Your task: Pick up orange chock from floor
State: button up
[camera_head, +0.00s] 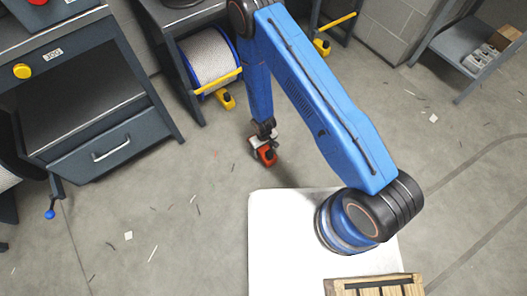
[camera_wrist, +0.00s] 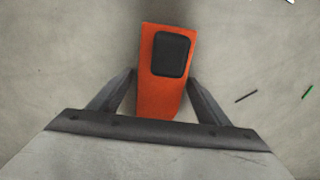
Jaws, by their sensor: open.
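The orange chock (camera_head: 267,156) lies on the concrete floor in the head view, below the end of my blue arm. In the wrist view the orange chock (camera_wrist: 160,92) is large, with a black pad on its top. My gripper (camera_wrist: 160,82) is open, with one dark finger on each side of the chock's lower part. Small gaps seem to show between the fingers and the chock. In the head view my gripper (camera_head: 264,140) is right over the chock and hides part of it. I cannot tell its exact height above the floor.
A dark workbench (camera_head: 105,150) with a drawer stands at the left. A cable reel (camera_head: 208,60) with a yellow bar stands behind the chock, with a yellow chock (camera_head: 226,100) by it. A grey shelf (camera_head: 465,45) is at the upper right. Small debris dots the open floor.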

jog(key=c, duration=1.5)
jog(key=shift+o, duration=0.2)
jog(key=shift+r, duration=0.1)
